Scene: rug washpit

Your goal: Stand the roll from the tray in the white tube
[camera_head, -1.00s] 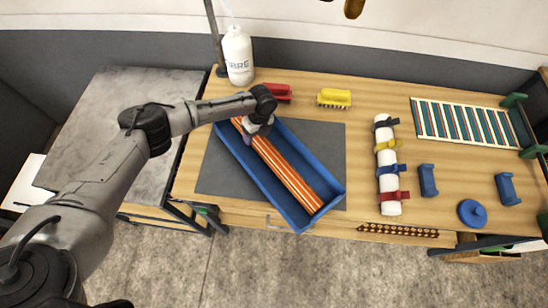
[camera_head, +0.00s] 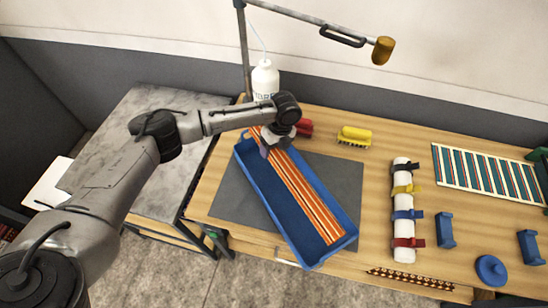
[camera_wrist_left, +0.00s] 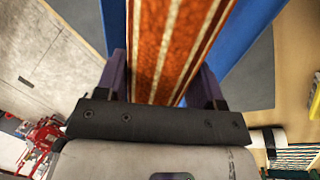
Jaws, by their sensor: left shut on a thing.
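The roll (camera_head: 306,196), orange-red with cream stripes, lies lengthwise in the long blue tray (camera_head: 271,217). My left gripper (camera_head: 275,146) is at the roll's far end. In the left wrist view its purple fingers stand on either side of the roll (camera_wrist_left: 167,45), shut on it. The roll still appears to lie in the tray; whether it is lifted at all I cannot tell. A white tube-like cylinder (camera_head: 403,228) with black, yellow, blue and red straps lies on the table right of the tray. No upright white tube shows. My right gripper is out of view.
A white bottle (camera_head: 265,80), a red brush (camera_head: 304,128) and a yellow brush (camera_head: 354,136) stand behind the tray. Blue blocks (camera_head: 445,230), a blue disc (camera_head: 490,270) and a striped rug (camera_head: 487,172) are at right. A lamp arm (camera_head: 310,20) hangs above.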

